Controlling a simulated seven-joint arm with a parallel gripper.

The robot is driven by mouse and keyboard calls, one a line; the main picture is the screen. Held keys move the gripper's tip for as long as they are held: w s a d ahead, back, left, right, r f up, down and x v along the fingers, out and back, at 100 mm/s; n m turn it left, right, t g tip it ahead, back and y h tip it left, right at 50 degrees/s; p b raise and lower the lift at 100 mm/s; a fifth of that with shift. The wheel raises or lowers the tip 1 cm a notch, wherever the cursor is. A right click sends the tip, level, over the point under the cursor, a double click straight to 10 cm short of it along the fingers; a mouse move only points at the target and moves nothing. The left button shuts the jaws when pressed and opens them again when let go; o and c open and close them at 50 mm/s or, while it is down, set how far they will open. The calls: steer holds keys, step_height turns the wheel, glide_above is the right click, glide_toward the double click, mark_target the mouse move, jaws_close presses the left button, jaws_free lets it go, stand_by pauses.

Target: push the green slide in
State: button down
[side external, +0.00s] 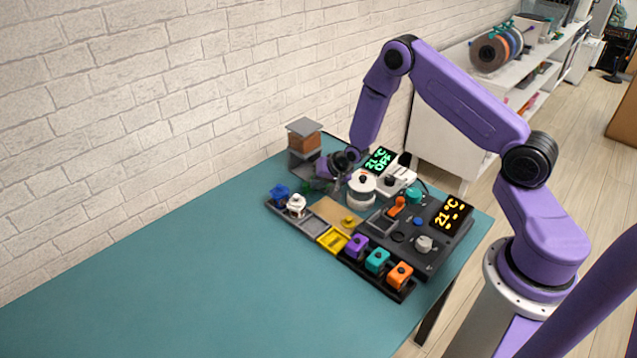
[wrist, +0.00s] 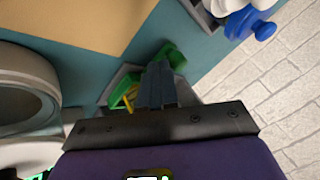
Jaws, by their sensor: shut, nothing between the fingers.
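The green slide (wrist: 172,54) shows in the wrist view as a green end piece just beyond my fingertips, with more green to their left. In the side external view only small bits of green (side external: 307,188) show low beside the grey stand, partly hidden by my gripper. My gripper (wrist: 158,72) is shut and empty, its fingers pointing at the green part. In the side external view my gripper (side external: 322,184) is low at the back of the table, in front of the stand. I cannot tell whether the fingertips touch the slide.
The grey stand (side external: 304,126) holding a brown block is close behind my gripper. A white lidded pot (side external: 361,190) stands just right of it. Blue (side external: 281,194) and white (side external: 297,206) knobbed pieces sit in front. The table's front left (side external: 170,290) is clear.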

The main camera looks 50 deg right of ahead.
steer(key=shift+w, duration=0.1)
steer(key=w, duration=0.8)
steer(key=shift+r, duration=0.1)
stand_by(0.3)
steer(key=v, duration=1)
steer(key=shift+s, duration=0.1)
